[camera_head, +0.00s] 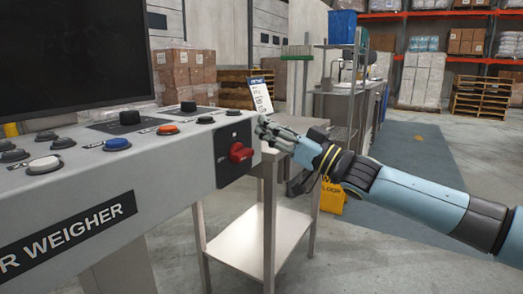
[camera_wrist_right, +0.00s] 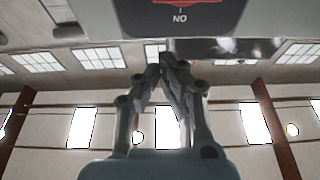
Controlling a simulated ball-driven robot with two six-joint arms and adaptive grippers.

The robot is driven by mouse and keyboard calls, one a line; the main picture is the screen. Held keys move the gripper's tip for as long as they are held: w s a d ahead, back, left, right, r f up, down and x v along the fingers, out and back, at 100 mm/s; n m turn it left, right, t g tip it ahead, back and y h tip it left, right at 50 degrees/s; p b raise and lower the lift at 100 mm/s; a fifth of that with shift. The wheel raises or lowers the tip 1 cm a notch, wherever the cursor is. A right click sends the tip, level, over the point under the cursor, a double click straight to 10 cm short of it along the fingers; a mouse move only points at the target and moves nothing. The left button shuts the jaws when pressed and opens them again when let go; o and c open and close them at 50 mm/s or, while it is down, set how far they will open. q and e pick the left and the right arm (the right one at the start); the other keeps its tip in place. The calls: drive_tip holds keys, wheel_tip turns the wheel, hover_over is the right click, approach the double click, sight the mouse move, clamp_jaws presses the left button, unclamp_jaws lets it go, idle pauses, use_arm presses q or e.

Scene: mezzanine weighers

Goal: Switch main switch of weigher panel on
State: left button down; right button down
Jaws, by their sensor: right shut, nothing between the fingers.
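The weigher panel (camera_head: 110,166) is a light grey console on the left, with "R WEIGHER" readable on its front. Its main switch (camera_head: 239,153) is a red rotary knob on a dark plate (camera_head: 222,142) at the right end of the front face. In the right wrist view part of the red switch (camera_wrist_right: 185,2) shows at the top edge, cut off, above a white mark and letters. My right gripper (camera_head: 263,130) is shut and empty, just right of the switch and apart from it. Its closed fingers (camera_wrist_right: 168,62) show below the plate in the wrist view. My left gripper is out of view.
The panel top carries several buttons, including a blue one (camera_head: 117,143) and an orange one (camera_head: 168,130), below a dark screen (camera_head: 75,50). A small metal table (camera_head: 262,238) stands beside the panel, under my right gripper. A white card (camera_head: 261,96) stands behind the gripper.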

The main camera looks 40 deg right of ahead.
sight(242, 154)
drive_tip(key=f, duration=0.1)
drive_tip(key=w+f, duration=0.1)
drive_tip(key=f+b, duration=0.1)
drive_tip(key=shift+w+a+f, duration=0.25)
drive_tip(key=shift+a, duration=0.05)
